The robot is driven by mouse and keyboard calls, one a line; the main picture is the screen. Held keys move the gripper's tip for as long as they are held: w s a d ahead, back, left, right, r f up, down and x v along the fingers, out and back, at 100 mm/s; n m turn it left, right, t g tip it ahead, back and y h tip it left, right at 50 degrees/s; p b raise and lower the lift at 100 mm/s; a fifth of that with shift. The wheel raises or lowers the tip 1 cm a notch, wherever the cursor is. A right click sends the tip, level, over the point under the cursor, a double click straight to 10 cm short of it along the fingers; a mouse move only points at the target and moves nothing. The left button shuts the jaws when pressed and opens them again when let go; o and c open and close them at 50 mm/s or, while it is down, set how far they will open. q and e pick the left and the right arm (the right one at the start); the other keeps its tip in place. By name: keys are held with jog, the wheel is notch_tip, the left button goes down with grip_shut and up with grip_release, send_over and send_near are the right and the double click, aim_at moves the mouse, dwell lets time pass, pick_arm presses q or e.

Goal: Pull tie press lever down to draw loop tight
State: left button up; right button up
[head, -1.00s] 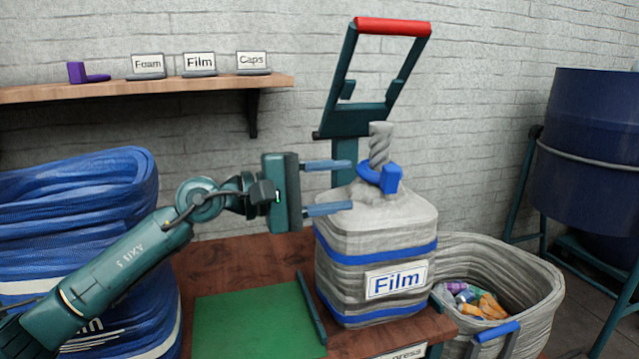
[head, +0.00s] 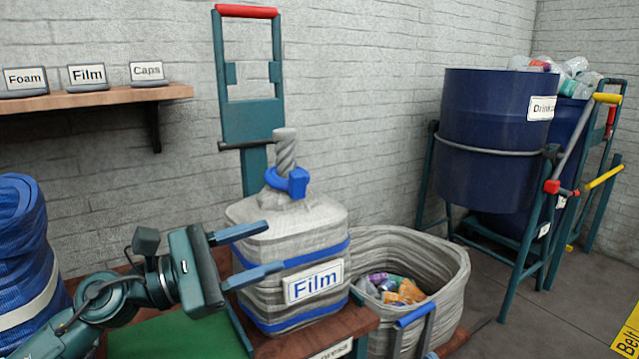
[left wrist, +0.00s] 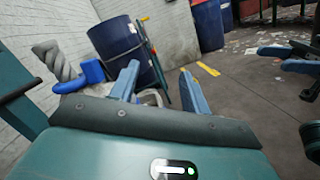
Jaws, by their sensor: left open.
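The tie press lever (head: 250,118) is a teal frame with a red top handle (head: 246,11). It stands upright behind the grey film bag (head: 290,222). The bag's twisted neck (head: 285,150) has a blue tie loop (head: 288,182) around it, also in the left wrist view (left wrist: 92,71). My left gripper (head: 272,248) is open and empty in front of the bag, below the loop and well below the handle. Its two fingers show apart in the left wrist view (left wrist: 160,85). My right gripper (left wrist: 285,59) shows only at the right of that view, its fingers apart.
A grey basket (head: 440,265) of mixed waste stands right of the bag. Blue drums (head: 490,135) on teal stands are farther right. A shelf (head: 100,98) with label signs is at the left. A green mat (head: 190,338) lies on the table.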

pick_arm(q)
jog(key=s+d+f+m+t+y+p, duration=0.1)
jog(key=s+f+m+t+y, duration=0.35)
jog(key=s+m, duration=0.5)
jog(key=s+f+m+t+y+p, duration=0.1)
jog(key=s+f+m+t+y, duration=0.4)
jog(key=m, duration=0.8)
jog(key=s+a+r+n+g+y+p, duration=0.1)
jog(key=r+p, duration=0.4)
jog(key=p, duration=1.4)
jog(key=s+a+r+n+g+y+p, duration=0.2)
jog(key=a+r+g+y+p, duration=0.2)
jog(key=p, duration=1.5)
jog(key=shift+s+r+g, duration=0.15)
jog(key=shift+r+g, duration=0.45)
jog(key=shift+g, duration=0.65)
pick_arm(e)
jog(key=s+d+r+m+g+h, duration=0.3)
jog(key=d+r+m+g+h, duration=0.2)
jog(key=r+g+h, duration=0.2)
jog(key=shift+r+g+h, duration=0.4)
jog(key=shift+r+g, duration=0.35)
jog(key=shift+g, duration=0.15)
pick_arm(q)
jog(key=shift+s+n, duration=0.15)
jog(key=shift+n, duration=0.1)
pick_arm(e)
jog(key=shift+d, duration=0.15)
